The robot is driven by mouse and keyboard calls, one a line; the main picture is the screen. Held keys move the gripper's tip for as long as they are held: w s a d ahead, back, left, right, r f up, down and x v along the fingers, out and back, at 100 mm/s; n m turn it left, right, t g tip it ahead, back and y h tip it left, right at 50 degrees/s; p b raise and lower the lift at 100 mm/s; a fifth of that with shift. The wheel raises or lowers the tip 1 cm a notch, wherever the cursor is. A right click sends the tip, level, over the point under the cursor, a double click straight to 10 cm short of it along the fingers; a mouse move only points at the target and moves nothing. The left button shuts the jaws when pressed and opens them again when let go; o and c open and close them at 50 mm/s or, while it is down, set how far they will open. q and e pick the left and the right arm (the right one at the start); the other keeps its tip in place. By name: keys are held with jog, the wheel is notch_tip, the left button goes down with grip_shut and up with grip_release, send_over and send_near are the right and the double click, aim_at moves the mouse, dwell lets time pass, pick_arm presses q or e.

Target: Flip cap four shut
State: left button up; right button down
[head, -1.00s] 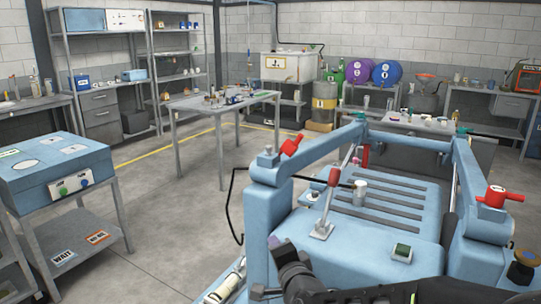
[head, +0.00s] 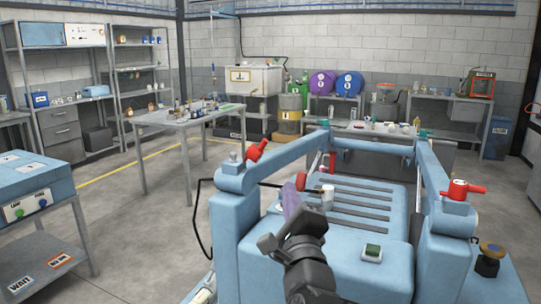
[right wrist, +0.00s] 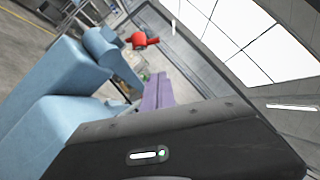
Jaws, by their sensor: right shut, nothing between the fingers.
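I cannot tell which part is cap four; no number on a cap can be read. A blue frame (head: 232,215) stands in front of me, with a red fitting (head: 257,150) on its left corner and a red fitting (head: 462,188) on its right post. A small pale cylinder (head: 327,192) stands on the slotted blue deck (head: 385,208). My right gripper (head: 291,194) is over the deck just left of the cylinder, its purple fingers shut and empty. The fingers also show in the right wrist view (right wrist: 158,91), beyond the dark wrist housing. My left gripper is not in view.
A thin black line (head: 201,215) bends out from the frame's left side. A green button (head: 372,252) sits on the deck's near part. A grey table (head: 160,118) with small items stands back left. A blue-topped cart (head: 38,183) is at the left. The floor between is clear.

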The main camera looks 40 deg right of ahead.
aim_at(258, 150)
jog(key=w+a+r+p+x, duration=0.1)
jog(key=p+x, duration=0.3)
jog(key=x, duration=0.9)
jog(key=shift+a+p, duration=0.4)
jog(key=shift+a, duration=0.35)
